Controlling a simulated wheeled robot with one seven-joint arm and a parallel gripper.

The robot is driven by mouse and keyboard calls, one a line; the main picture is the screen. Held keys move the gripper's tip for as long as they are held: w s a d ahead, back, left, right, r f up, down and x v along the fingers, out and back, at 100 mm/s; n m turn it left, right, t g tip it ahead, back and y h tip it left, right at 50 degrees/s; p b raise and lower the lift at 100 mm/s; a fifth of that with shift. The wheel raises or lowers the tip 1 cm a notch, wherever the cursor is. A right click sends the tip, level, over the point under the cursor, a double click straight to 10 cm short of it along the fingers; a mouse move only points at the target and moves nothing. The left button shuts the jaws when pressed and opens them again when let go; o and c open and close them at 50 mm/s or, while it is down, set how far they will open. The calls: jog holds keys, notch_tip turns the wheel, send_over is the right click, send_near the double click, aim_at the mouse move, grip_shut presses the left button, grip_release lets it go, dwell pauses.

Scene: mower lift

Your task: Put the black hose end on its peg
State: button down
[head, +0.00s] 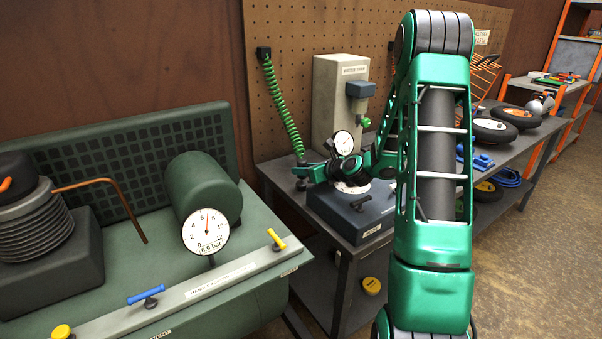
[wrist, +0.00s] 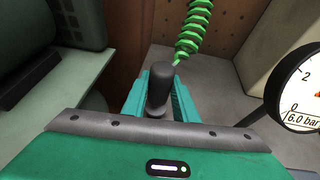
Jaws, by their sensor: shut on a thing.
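My gripper (head: 308,173) is at the left end of my arm, by the near left corner of the grey bench. In the wrist view, its green fingers (wrist: 157,97) are shut on the black hose end (wrist: 159,88), a dark rounded cylinder standing up between them. A green coiled hose (head: 282,106) hangs from a black mount on the pegboard and runs down to the gripper. The coil also shows in the wrist view (wrist: 195,30), meeting the hose end behind its top. I cannot make out the peg for certain in either view.
A grey pump station (head: 340,88) with a dark base (head: 355,217) and a round gauge (head: 344,142) stands close to the gripper's right. Wheels (head: 510,117) lie farther along the bench.

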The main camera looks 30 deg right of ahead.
jog(key=shift+f, duration=0.8)
dwell(0.9)
jog(key=shift+r, duration=0.85)
jog(key=shift+f, duration=0.8)
dwell(0.8)
jog(key=c, duration=1.7)
grip_release()
jog(key=shift+v, duration=5.5)
jog(key=shift+f, duration=0.1)
